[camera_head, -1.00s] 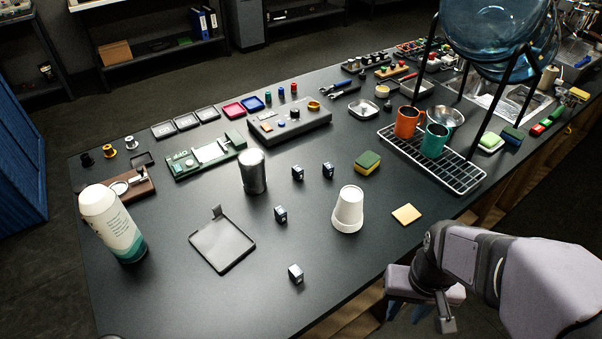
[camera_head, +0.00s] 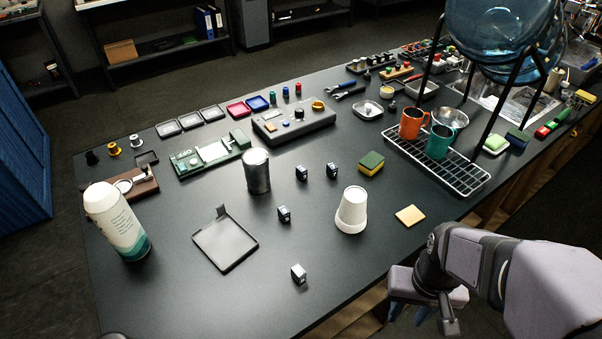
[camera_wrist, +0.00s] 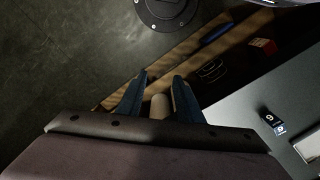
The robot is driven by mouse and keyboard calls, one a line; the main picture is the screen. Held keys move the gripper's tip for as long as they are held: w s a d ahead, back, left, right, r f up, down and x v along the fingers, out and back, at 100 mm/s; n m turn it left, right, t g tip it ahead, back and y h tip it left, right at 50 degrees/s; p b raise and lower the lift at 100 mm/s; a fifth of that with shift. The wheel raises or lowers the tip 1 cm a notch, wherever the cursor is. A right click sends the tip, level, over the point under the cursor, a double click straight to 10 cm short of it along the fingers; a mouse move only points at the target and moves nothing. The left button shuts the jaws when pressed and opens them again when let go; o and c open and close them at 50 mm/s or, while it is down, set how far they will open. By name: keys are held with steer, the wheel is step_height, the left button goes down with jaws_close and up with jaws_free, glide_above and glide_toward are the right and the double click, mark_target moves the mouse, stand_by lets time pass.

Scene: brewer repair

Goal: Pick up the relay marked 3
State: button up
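Several small dark relays with pale marked faces stand on the black table in the head view: two side by side (camera_head: 302,173) (camera_head: 332,170), one nearer (camera_head: 284,214), and one nearest the front (camera_head: 299,274). Their marks are too small to read there, so I cannot tell which is marked 3. In the wrist view a dark block with a white mark like a 9 or 6 (camera_wrist: 269,118) lies at the right. My gripper (camera_wrist: 160,82) is open, its two blue fingers apart, beyond the table's front edge. A pale rounded shape shows between the finger bases.
A white cup (camera_head: 351,210) stands upside down right of the relays. A metal can (camera_head: 256,172), a grey tray (camera_head: 203,240) and a white bottle (camera_head: 117,222) are to the left. A sponge (camera_head: 370,163) and a tan square (camera_head: 410,215) lie right.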

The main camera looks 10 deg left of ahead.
steer(key=o, duration=0.3)
